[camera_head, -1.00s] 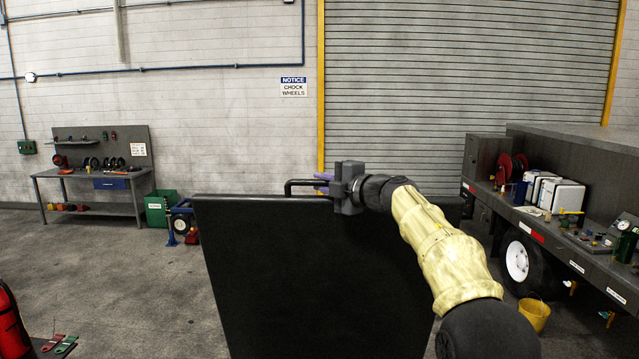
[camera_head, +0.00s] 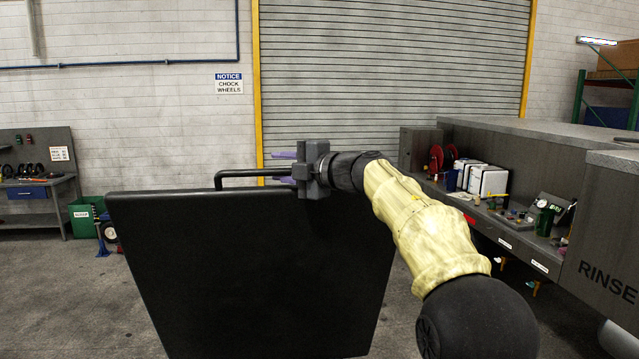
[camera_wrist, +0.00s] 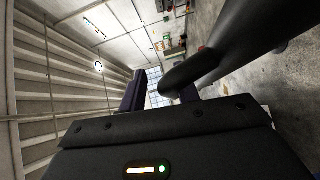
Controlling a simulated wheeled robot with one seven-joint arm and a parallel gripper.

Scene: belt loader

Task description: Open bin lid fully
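The bin lid (camera_head: 250,270) is a large black panel that stands raised and fills the lower middle of the head view. A black bar handle (camera_head: 235,174) runs along its top edge. My gripper (camera_head: 284,168) is at the right part of this handle, its purple fingers spread apart with the bar between them. In the wrist view the fingers (camera_wrist: 162,92) also stand apart, and the dark handle (camera_wrist: 185,75) lies close to the right one. The lid panel (camera_wrist: 250,45) shows at upper right there. The bin body is hidden behind or below the lid.
A long grey loader deck (camera_head: 500,225) with white boxes (camera_head: 487,180) and red reels (camera_head: 437,158) stands at right, beside my arm. A workbench (camera_head: 40,190) and green bin (camera_head: 84,220) are at far left. Concrete floor (camera_head: 70,300) is clear at left.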

